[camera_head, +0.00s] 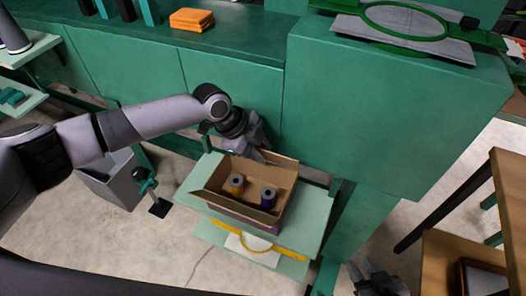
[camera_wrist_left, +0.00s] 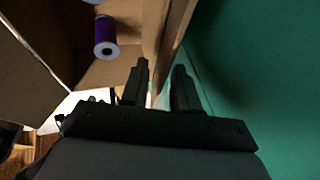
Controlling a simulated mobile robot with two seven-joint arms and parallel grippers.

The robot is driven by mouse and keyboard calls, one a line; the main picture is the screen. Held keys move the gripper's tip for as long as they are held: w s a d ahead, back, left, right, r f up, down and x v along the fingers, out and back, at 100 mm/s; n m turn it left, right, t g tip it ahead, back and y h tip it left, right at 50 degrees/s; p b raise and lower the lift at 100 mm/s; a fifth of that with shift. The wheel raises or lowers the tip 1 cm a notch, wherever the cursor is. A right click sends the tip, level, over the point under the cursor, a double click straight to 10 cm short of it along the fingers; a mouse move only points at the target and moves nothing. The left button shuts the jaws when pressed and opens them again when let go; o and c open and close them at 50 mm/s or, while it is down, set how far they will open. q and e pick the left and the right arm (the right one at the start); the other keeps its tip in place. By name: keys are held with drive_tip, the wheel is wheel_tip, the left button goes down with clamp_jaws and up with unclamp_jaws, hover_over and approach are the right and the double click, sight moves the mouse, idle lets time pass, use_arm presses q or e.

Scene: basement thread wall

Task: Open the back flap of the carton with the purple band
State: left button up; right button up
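The cardboard carton (camera_head: 252,210) stands on a pale green shelf, its top open. A strip of its purple band (camera_head: 232,212) shows low on the front. My left gripper (camera_head: 262,155) is at the carton's back edge, partly hiding the back flap (camera_head: 281,163). In the left wrist view its fingers (camera_wrist_left: 160,80) are apart, with cardboard running into the gap; contact is unclear. My right gripper (camera_head: 360,266) is apart from the carton, fingers spread.
A green cabinet wall (camera_head: 240,90) rises close behind the carton. A green block (camera_head: 390,110) with an embroidery hoop on top stands to the right. A grey bin (camera_head: 112,182) is at left, a wooden table (camera_head: 510,190) at right.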

sight(258, 149)
use_arm(q)
drive_tip(key=v, duration=0.5)
drive_tip(key=shift+s+a+r, duration=0.1)
drive_tip(key=shift+a+r, duration=0.05)
drive_tip(key=shift+r, duration=0.05)
